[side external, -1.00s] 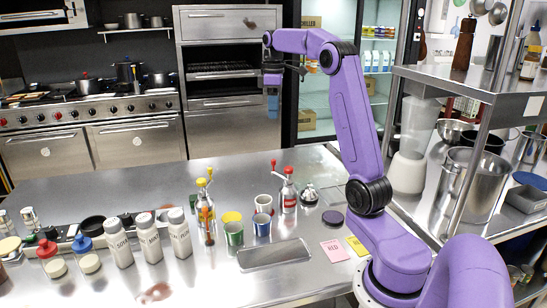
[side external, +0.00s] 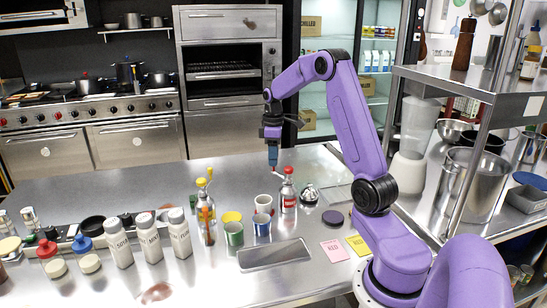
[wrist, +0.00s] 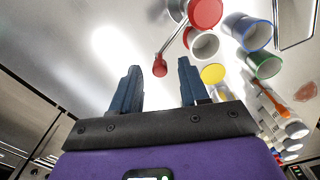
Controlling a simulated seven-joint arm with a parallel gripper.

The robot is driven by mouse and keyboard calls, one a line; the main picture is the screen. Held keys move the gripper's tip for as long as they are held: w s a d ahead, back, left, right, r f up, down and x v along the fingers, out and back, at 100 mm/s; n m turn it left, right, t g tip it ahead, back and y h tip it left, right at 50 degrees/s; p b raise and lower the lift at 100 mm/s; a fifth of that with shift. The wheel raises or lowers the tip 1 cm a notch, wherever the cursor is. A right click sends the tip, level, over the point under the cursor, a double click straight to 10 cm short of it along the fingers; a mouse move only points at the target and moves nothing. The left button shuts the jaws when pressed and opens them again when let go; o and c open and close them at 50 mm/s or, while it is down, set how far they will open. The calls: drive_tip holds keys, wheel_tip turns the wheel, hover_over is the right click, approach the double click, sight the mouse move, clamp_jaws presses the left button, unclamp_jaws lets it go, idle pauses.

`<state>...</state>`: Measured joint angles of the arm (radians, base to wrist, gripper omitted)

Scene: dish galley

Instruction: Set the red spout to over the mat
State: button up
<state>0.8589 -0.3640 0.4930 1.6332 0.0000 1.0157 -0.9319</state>
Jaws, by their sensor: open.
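The red spout belongs to a silver bottle with a red cap (side external: 288,170) and red label, standing mid-counter. In the wrist view its thin arm runs from the red cap (wrist: 205,12) to a small red tip (wrist: 160,65). My gripper (side external: 272,160) is low over the counter at the bottle's left, fingers down. In the wrist view my open fingers (wrist: 159,68) appear on either side of the red tip; I cannot tell whether they touch it. In the side view the tip is hidden by my gripper. The mat (side external: 273,256), a grey rectangle, lies nearer the camera.
A white cup (side external: 263,203), a blue-rimmed cup (side external: 262,225) and a green cup (side external: 234,233) stand between bottle and mat. A yellow-spouted bottle (side external: 205,205) is to the left. A pink card (side external: 334,251) and yellow card (side external: 357,245) lie right of the mat.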

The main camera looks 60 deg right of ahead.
drive_tip(key=shift+f, duration=0.4)
drive_tip(key=shift+c, duration=0.2)
clamp_jaws()
drive_tip(key=shift+a, duration=0.1)
drive_tip(key=s+a+n, duration=0.1)
drive_tip(key=a+n, duration=0.6)
drive_tip(key=n, duration=0.6)
drive_tip(key=shift+s+a, duration=0.15)
drive_tip(key=shift+s, duration=0.2)
